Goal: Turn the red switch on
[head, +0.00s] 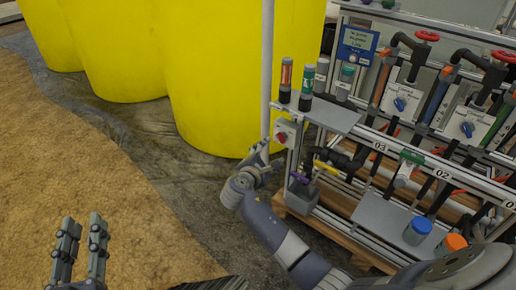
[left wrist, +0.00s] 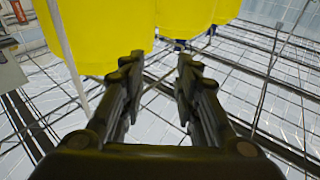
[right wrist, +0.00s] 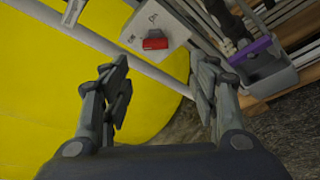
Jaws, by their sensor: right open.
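The red switch (head: 281,137) sits on a small white box at the left end of the skid frame. In the right wrist view the red switch (right wrist: 155,43) lies lengthwise across the white box face (right wrist: 160,18), beside small dark lettering too blurred to read surely. My right gripper (head: 263,152) is just left of and below the box in the head view. In its wrist view the right gripper (right wrist: 160,75) is open and empty, with the switch beyond its fingertips, apart from them. My left gripper (head: 83,235) is open and empty at the lower left, far from the switch.
Yellow tanks (head: 225,70) stand behind. A vertical pole (head: 267,60) rises beside the switch box. A grey shelf (head: 330,117) with bottles is above right; a grey holder (head: 302,194) with a purple-handled item is below. Sandy ground (head: 80,150) at left is clear.

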